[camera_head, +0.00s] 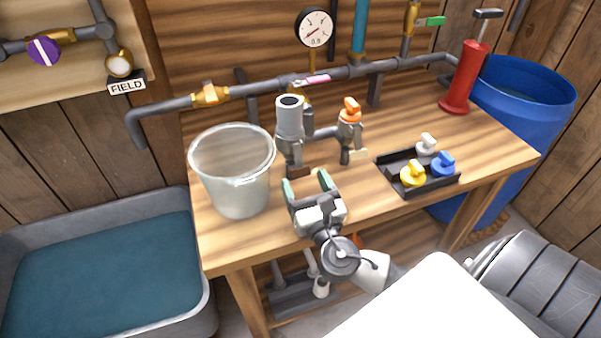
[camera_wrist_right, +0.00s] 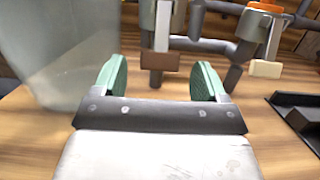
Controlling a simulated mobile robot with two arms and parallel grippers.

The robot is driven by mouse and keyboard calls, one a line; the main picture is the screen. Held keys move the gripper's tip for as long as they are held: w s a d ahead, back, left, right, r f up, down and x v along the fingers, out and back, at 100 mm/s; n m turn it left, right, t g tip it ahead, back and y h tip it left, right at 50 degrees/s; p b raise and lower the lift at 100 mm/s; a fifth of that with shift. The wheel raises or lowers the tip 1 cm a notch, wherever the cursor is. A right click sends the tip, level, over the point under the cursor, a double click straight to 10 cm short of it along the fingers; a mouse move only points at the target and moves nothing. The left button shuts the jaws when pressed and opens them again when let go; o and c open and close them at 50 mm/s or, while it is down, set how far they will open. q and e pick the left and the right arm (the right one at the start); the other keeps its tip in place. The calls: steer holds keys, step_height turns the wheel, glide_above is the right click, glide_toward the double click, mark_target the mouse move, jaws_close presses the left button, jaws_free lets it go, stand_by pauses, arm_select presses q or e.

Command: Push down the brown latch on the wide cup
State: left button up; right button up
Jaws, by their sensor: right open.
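The wide cup (camera_head: 289,122) is a grey upright cylinder with a dark open top, on the pipework above the bench. Its brown latch (camera_head: 299,172) sticks out low on the near side. In the wrist view the brown latch (camera_wrist_right: 160,60) is a block at the end of a grey bar, ahead of the gap between my fingertips. My right gripper (camera_head: 306,182) is open and empty, with green finger pads, just in front of and below the latch. No contact shows. My left gripper is not in view.
A clear bucket (camera_head: 240,190) stands close on the left. A narrower fitting with an orange top (camera_head: 350,110) and cream latch (camera_head: 358,155) is on the right. A black tray (camera_head: 397,180) with coloured valve handles lies farther right. A grey pipe (camera_head: 250,88) runs behind.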

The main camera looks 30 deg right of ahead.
steer(key=b+v, duration=0.1)
steer(key=v, duration=0.6)
steer(key=shift+s, duration=0.2)
